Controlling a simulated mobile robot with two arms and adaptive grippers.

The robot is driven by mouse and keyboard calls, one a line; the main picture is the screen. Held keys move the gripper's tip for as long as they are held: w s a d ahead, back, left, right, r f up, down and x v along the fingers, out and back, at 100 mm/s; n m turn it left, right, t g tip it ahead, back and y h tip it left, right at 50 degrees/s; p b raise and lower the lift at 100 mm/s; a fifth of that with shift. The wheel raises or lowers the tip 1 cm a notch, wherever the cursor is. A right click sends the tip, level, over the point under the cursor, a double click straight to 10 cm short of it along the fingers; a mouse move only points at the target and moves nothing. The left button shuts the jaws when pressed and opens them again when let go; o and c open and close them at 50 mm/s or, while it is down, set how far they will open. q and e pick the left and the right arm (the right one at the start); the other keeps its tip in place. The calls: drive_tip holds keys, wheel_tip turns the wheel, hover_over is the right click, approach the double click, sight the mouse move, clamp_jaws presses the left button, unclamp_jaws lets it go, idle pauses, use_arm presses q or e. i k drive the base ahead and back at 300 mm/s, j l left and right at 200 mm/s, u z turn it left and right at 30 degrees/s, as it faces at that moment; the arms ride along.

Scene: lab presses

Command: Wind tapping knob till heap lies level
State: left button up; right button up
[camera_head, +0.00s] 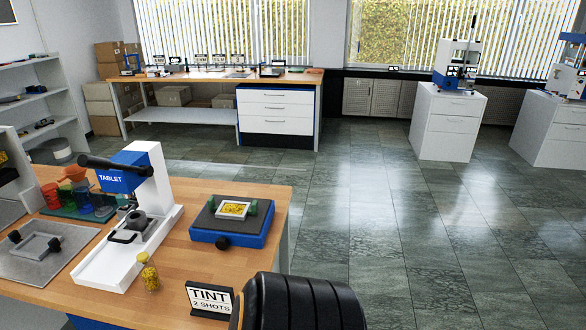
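A blue tapping unit (231,239) with a dark top plate stands near the right edge of the wooden bench. A round black knob (223,242) sits on its front face. On its top plate lies a pale square frame (233,210) between two green clamps. A yellow heap (232,208) fills the frame's middle; at this size I cannot tell how level it is. Neither of my grippers is in view. A black ribbed part, likely of my own arm, shows at the bottom and is not touching the unit.
A white press with a blue TABLET head (123,178) stands left of the unit. A metal plate (45,251) lies at the left. Open floor (400,230) lies right of the bench.

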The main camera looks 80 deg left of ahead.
sight(222, 243)
drive_tip(key=i+j+u, duration=0.1)
drive_tip(key=u, duration=0.3)
drive_tip(key=i+u, duration=0.5)
drive_tip(key=u, duration=0.3)
drive_tip(key=i+l+u, duration=0.2)
drive_tip(key=u, duration=0.2)
drive_tip(key=i+l+u, duration=0.15)
drive_tip(key=u, duration=0.25)
